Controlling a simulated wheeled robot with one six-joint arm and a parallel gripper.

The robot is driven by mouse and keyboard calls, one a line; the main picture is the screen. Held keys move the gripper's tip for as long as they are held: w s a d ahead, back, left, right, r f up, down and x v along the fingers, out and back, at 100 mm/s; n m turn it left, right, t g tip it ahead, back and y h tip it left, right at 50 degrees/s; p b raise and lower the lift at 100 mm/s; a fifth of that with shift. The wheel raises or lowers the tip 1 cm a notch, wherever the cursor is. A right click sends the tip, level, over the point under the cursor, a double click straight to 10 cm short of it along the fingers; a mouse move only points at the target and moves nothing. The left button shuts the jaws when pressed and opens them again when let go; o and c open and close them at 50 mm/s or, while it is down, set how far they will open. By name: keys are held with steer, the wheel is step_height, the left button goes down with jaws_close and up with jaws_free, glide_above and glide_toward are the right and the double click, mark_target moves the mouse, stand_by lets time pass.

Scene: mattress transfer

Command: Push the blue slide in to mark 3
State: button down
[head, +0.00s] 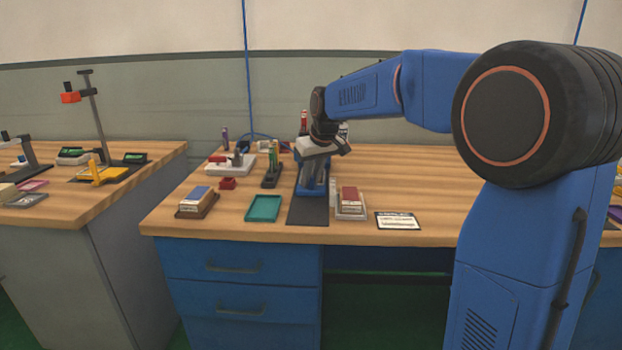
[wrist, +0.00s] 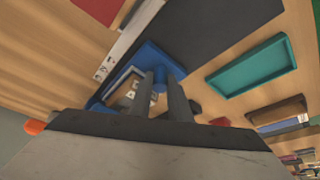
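The blue slide (wrist: 157,58) shows in the wrist view just beyond my fingertips, with a brown and white part beside it. In the head view a blue fixture (head: 313,186) stands on a dark mat (head: 308,210), mostly under my gripper (head: 326,150). A white strip with small dark figures (wrist: 122,43) runs along its left in the wrist view; I cannot read which is mark 3. My gripper (wrist: 161,76) points at the slide with its two dark fingers a little apart and nothing visible between them. Whether they touch the slide is unclear.
A teal tray (head: 263,208) and a block with a blue top (head: 197,200) lie left of the mat. A red-topped block (head: 350,203) and a white card (head: 397,221) lie to its right. Upright holders (head: 270,172) stand close on the left.

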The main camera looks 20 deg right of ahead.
steer(key=shift+w+d, duration=0.2)
steer(key=shift+w, duration=0.4)
steer(key=shift+w+d, duration=0.2)
steer(key=shift+w, duration=0.35)
steer(key=shift+w+d+r, duration=0.15)
steer(key=shift+w, duration=0.3)
steer(key=c, duration=1.9)
jaws_free()
steer(key=shift+w, duration=0.1)
steer(key=v, duration=1.7)
steer(key=shift+d+r, duration=0.1)
